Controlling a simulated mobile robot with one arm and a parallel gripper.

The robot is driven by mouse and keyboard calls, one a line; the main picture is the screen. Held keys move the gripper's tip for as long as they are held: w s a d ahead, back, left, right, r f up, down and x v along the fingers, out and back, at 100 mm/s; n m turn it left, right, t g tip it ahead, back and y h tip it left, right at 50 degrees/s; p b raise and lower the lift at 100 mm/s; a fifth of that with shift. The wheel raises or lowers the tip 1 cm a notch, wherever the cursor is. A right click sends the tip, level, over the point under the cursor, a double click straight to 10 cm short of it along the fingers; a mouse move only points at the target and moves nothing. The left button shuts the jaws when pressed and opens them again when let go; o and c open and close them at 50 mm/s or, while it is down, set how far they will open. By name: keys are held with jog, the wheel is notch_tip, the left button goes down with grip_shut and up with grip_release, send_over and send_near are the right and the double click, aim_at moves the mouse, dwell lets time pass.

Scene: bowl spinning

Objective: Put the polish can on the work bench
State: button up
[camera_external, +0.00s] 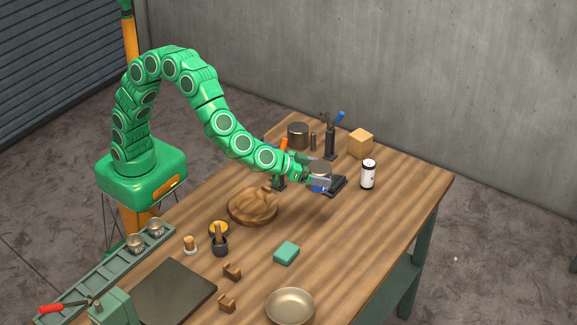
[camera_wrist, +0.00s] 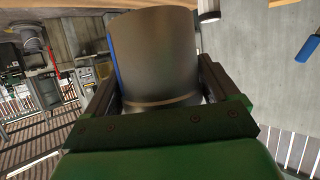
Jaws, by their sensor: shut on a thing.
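My gripper (camera_external: 319,174) is shut on a grey metal can with a blue patch, which I take to be the polish can (camera_external: 320,168). In the wrist view the can (camera_wrist: 150,58) fills the space between the two fingers, with a blue stripe at its left side. The can is over the wooden work bench (camera_external: 380,220), near a dark flat object (camera_external: 339,184). I cannot tell whether its bottom touches anything.
A white bottle (camera_external: 368,175) stands just right of the can. A wooden block (camera_external: 360,143) and dark pot (camera_external: 298,135) stand behind. A wooden bowl (camera_external: 253,206), green block (camera_external: 287,252) and metal bowl (camera_external: 290,306) lie nearer. The bench's right part is clear.

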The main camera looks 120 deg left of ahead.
jog(key=shift+s+d+r, duration=0.15)
jog(key=shift+s+r, duration=0.05)
jog(key=shift+s, duration=0.4)
